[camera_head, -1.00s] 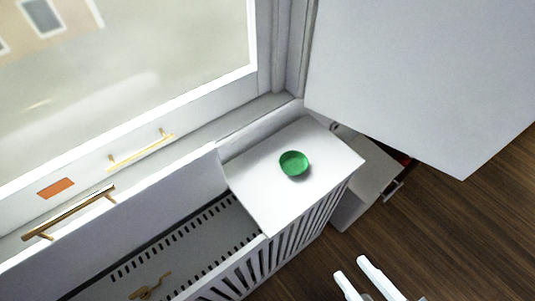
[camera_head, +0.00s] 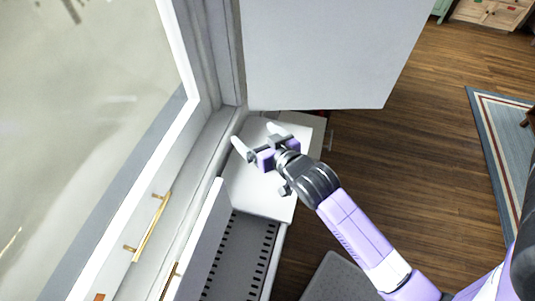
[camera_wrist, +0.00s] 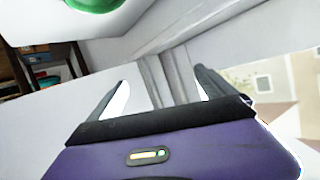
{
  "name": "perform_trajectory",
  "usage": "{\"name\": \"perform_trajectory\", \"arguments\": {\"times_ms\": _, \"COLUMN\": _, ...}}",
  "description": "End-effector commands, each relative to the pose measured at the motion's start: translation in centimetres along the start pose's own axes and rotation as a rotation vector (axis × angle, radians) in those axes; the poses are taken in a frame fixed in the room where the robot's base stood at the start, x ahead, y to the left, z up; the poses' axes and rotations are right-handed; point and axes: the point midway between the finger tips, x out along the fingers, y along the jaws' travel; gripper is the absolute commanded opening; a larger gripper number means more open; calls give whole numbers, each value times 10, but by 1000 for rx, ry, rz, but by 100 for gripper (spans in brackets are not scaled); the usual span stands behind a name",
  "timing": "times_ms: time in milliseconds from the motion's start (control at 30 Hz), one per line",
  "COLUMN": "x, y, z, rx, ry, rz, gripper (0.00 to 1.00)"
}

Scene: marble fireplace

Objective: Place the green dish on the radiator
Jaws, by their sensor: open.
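The green dish (camera_wrist: 95,4) shows only in part, cut off by the top edge of the wrist view. In the head view it is not visible; my gripper and arm cover part of the white top where it stood. My gripper (camera_head: 256,137) is open over that white top, with nothing seen between its fingers; the wrist view shows the spread fingers (camera_wrist: 161,97) too. The dish lies outside the gap between them. The radiator (camera_head: 240,257), with a slotted grey surface, runs toward the bottom of the head view beside the white top (camera_head: 262,198).
The window (camera_head: 90,130) with brass handles (camera_head: 152,228) is at the left. A large white panel (camera_head: 325,50) stands beyond the white top. Wooden floor (camera_head: 400,160) is open to the right, with a blue-edged rug (camera_head: 485,150). Shelves (camera_wrist: 45,65) show in the wrist view.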

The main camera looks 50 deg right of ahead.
Motion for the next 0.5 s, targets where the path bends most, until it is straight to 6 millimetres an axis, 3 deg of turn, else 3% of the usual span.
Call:
{"name": "perform_trajectory", "arguments": {"times_ms": 33, "x": 18, "y": 7, "z": -16, "rx": 50, "ry": -30, "rz": 37, "gripper": 95}}
{"name": "perform_trajectory", "arguments": {"times_ms": 100, "x": 41, "y": 20, "z": -23, "rx": 131, "ry": -97, "rz": 94, "gripper": 95}}
{"name": "perform_trajectory", "arguments": {"times_ms": 300, "x": 85, "y": 52, "z": -29, "rx": 436, "ry": -353, "rz": 289, "gripper": 95}}
{"name": "perform_trajectory", "arguments": {"times_ms": 400, "x": 87, "y": 58, "z": -18, "rx": 606, "ry": -518, "rz": 406, "gripper": 95}}
{"name": "perform_trajectory", "arguments": {"times_ms": 500, "x": 74, "y": 57, "z": 0, "rx": 750, "ry": -680, "rz": 526, "gripper": 95}}
